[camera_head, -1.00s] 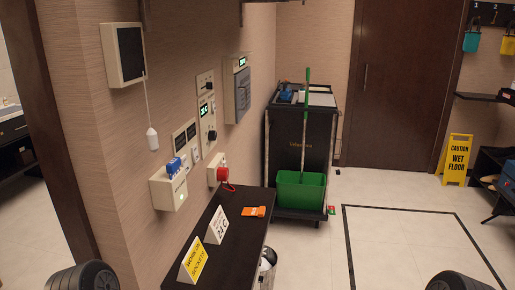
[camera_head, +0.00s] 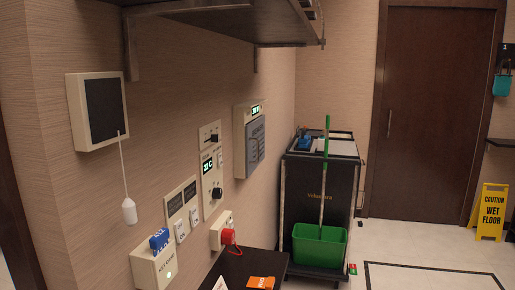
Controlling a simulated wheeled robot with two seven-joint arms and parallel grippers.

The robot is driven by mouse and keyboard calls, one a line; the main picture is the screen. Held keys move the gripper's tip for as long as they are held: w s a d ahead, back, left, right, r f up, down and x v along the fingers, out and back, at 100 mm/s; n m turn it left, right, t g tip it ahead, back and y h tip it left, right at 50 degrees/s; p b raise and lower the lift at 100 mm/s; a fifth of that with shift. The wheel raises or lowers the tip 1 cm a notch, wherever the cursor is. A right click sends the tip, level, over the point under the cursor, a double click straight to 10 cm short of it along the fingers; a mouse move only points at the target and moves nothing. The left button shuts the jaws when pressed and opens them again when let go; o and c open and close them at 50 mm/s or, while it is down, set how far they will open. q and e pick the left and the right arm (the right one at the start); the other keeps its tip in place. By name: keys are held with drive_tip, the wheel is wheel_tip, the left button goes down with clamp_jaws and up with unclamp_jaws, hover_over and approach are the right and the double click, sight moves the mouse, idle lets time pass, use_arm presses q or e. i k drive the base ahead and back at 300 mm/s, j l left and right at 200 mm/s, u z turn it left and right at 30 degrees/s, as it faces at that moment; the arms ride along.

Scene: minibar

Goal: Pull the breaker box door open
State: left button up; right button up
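A wall-mounted cream box (camera_head: 249,140) with a green display on top and a grey panel on its front hangs on the left wall, near the cart. It looks like the breaker box, and its grey panel looks shut, though its details are small. A second cream box (camera_head: 100,110) with a dark square front hangs nearer, at the upper left, with a pull cord (camera_head: 127,190) hanging in front of its right edge. Neither of my grippers shows in the head view.
A dark shelf (camera_head: 240,22) juts out above. A dark table (camera_head: 240,262) stands below. A cart (camera_head: 316,195) with a green bucket (camera_head: 319,246) stands beyond.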

sight(255, 131)
drive_tip(key=l, duration=0.4)
drive_tip(key=i+l, duration=0.15)
drive_tip(key=l, duration=0.2)
drive_tip(key=i+l+u, duration=0.15)
drive_tip(key=l, duration=0.15)
drive_tip(key=i+l, duration=0.15)
drive_tip(key=l, duration=0.2)
drive_tip(key=i+l+u, duration=0.1)
drive_tip(key=l, duration=0.25)
drive_tip(key=i+l, duration=0.15)
drive_tip(key=l, duration=0.2)
drive_tip(key=i+l+u, duration=0.15)
drive_tip(key=l, duration=0.2)
drive_tip(key=i+l, duration=0.3)
drive_tip(key=i+l+u, duration=0.15)
drive_tip(key=i+l, duration=0.15)
drive_tip(key=l, duration=0.2)
drive_tip(key=i+l, duration=0.3)
drive_tip(key=i+l+u, duration=0.1)
drive_tip(key=i+l, duration=0.2)
drive_tip(key=l, duration=0.25)
